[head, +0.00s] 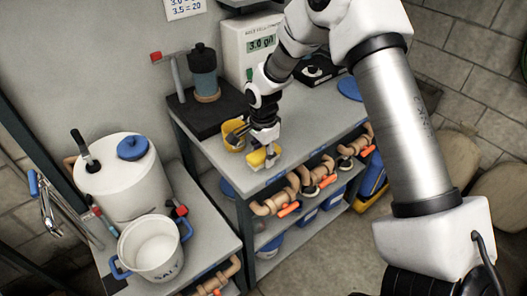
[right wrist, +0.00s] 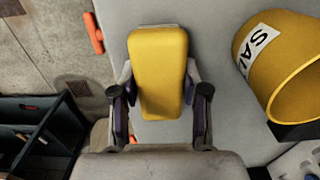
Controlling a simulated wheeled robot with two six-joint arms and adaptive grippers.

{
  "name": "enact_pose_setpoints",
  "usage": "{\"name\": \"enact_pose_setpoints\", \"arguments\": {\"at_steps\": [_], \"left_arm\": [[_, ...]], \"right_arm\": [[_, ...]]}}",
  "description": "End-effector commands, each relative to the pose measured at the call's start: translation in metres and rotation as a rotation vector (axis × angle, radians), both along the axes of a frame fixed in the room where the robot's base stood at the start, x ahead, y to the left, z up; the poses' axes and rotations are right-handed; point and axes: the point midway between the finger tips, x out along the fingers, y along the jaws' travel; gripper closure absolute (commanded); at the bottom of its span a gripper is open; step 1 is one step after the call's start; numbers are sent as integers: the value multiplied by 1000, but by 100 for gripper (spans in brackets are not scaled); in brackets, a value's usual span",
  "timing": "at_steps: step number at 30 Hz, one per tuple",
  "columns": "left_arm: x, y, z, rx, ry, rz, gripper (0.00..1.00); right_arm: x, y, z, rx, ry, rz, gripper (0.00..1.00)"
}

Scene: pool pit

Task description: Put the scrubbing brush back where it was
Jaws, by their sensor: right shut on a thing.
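The scrubbing brush (head: 261,157) has a yellow body and pale sides, and is at the front edge of the grey bench top (head: 310,120) in the head view. In the right wrist view the brush (right wrist: 159,70) stands between the two fingers of my right gripper (right wrist: 159,115). My right gripper (head: 264,146) is shut on it from above. I cannot tell whether the brush touches the bench top. My left gripper is not in view.
A yellow tub (head: 232,140) with a label, which also shows in the right wrist view (right wrist: 285,60), is close beside the brush. A dark base with a blue-grey cylinder (head: 203,75) stands behind. A white salt bucket (head: 152,250) stands on the lower left table. Orange-handled valves (head: 288,209) stick out below the bench edge.

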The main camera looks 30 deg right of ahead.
Motion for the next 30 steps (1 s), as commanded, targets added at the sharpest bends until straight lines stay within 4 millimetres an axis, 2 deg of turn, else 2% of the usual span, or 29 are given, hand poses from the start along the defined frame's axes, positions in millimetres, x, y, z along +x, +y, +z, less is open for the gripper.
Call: {"name": "enact_pose_setpoints", "arguments": {"at_steps": [8,9,10,19,23,26,30], "left_arm": [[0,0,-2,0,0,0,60],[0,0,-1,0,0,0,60],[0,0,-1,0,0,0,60],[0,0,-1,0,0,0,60],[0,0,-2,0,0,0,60],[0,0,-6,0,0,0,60],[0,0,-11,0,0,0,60]], "right_arm": [[0,0,-4,0,0,0,87],[0,0,-3,0,0,0,41],[0,0,-3,0,0,0,30],[0,0,-2,-1,-1,0,30],[1,0,7,-1,-3,0,30],[1,0,26,-1,-5,0,30],[1,0,63,-1,-7,1,30]]}}
